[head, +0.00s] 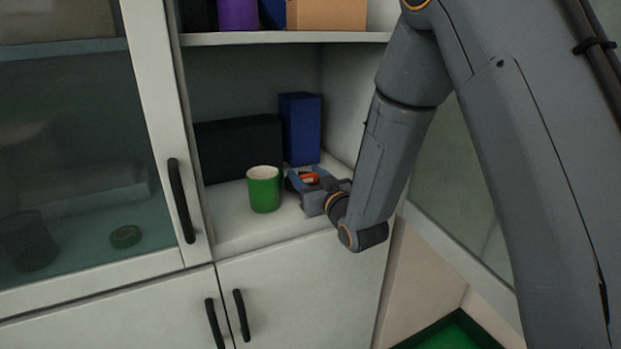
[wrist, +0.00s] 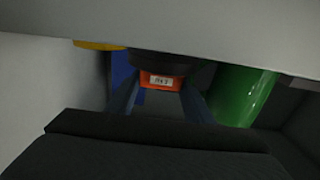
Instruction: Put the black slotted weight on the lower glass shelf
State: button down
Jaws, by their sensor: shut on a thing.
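My gripper (head: 305,180) is inside the open cabinet compartment, just right of a green cup. Its blue fingers (wrist: 163,100) are shut on an orange labelled block (wrist: 162,81). A dark round body (wrist: 170,63) adjoins that block and looks like the black slotted weight; its slot is not visible. In the head view only the orange part shows between the fingers, and the dark body is hidden. Behind the glass door at left is a lower shelf surface (head: 85,250); I cannot tell its material.
The green cup (head: 264,189) stands close beside my gripper and also shows in the wrist view (wrist: 243,96). A blue box (head: 300,128) and a black box (head: 240,148) stand behind. A green ring (head: 125,237) and dark cup (head: 28,242) are behind the glass door (head: 75,150), which appears closed.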

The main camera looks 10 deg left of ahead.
aim_at(308, 183)
jog(key=shift+w+a+f+b, duration=0.3)
jog(key=shift+w+f+b, duration=0.05)
jog(key=shift+w+f, duration=0.2)
jog(key=shift+w+a+f+b, duration=0.3)
jog(key=shift+w+f, duration=0.1)
jog(key=shift+w, duration=0.1)
jog(key=shift+r, duration=0.1)
jog(key=c, duration=1.2)
grip_release()
jog(key=shift+s+f, duration=0.1)
jog(key=shift+f, duration=0.15)
jog(key=shift+o, duration=0.2)
jog(key=shift+r, duration=0.2)
jog(key=b+v, duration=0.2)
jog(key=v, duration=1)
